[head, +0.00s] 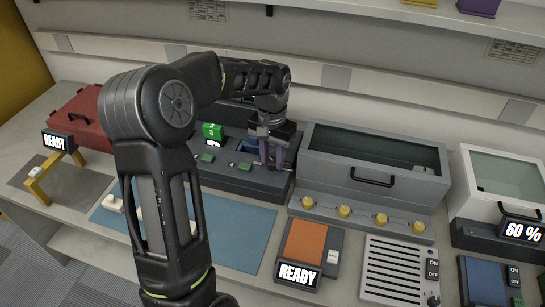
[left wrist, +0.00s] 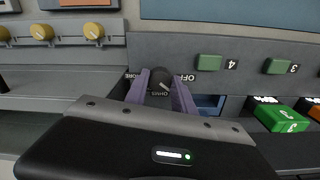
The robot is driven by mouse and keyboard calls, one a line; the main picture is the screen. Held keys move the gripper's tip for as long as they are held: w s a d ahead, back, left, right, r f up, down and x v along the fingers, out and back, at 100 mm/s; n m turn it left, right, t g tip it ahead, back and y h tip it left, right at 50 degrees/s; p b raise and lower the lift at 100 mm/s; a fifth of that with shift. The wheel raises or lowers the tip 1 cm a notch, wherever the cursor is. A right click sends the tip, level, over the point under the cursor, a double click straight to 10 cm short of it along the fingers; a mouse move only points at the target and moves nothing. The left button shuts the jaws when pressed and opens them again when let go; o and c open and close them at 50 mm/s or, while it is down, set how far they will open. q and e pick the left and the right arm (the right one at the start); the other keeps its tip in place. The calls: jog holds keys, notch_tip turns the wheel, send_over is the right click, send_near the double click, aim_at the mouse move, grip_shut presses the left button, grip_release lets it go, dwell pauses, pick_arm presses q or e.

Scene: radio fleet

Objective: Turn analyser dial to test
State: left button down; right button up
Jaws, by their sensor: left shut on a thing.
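The analyser (head: 240,184) is a dark grey unit with green buttons behind the blue mat in the head view. Its dial (left wrist: 160,79) is a small black knob with a pale pointer mark, seen in the left wrist view. Printed words stand around it, OFF on one side; the others are partly covered or hard to read. My left gripper (head: 278,160) reaches down at the analyser's right end. In the left wrist view its purple fingers (left wrist: 161,88) are shut on the dial, one on each side. In the head view the gripper hides the dial. My right gripper is not in view.
A green numbered block (head: 212,131) sits in the analyser. To the right stands a grey case with a glass lid (head: 372,157) and yellow knobs (head: 344,211). A blue mat (head: 235,235) and an orange-topped READY unit (head: 305,243) lie in front. A red box (head: 82,118) stands left.

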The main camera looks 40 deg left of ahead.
aim_at(272, 161)
pick_arm(q)
jog(key=shift+m, duration=0.6)
jog(key=c, duration=1.1)
grip_release()
jog(key=shift+o, duration=0.2)
jog(key=shift+r+b, duration=0.4)
jog(key=shift+r, duration=3.55)
